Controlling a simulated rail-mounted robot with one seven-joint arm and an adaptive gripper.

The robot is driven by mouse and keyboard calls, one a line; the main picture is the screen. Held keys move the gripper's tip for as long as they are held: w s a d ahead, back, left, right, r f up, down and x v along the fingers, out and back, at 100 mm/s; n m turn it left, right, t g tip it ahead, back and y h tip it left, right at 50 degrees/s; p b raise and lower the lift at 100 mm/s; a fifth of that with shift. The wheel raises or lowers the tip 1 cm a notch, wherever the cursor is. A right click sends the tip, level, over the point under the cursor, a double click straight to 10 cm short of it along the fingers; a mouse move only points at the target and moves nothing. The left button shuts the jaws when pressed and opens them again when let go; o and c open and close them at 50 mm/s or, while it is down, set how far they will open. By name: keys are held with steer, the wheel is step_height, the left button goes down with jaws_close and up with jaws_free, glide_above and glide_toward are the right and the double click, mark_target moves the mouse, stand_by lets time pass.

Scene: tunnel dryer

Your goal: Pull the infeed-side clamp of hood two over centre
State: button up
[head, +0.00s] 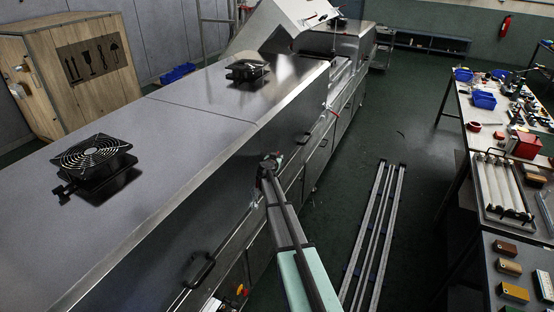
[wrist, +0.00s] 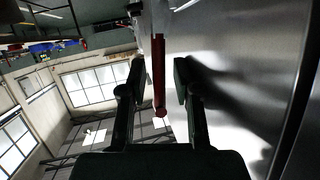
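A red clamp lever (wrist: 159,75) hangs along the bright metal side of the dryer in the wrist view, with a rounded lower end. My gripper (wrist: 158,78) is open, with one dark finger on each side of the lever and a visible gap on both sides. In the head view my gripper (head: 268,166) is at the dryer's side, just right of the seam between the near hood (head: 165,120) and the middle hood (head: 290,82). The lever there is mostly hidden by my gripper.
Another red lever (head: 333,113) shows farther along the dryer. A black handle (head: 199,270) juts from the near side. Floor rails (head: 375,235) run alongside, and a cluttered workbench (head: 500,125) stands right.

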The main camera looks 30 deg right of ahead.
steer(key=shift+a, duration=0.1)
steer(key=v, duration=0.8)
stand_by(0.3)
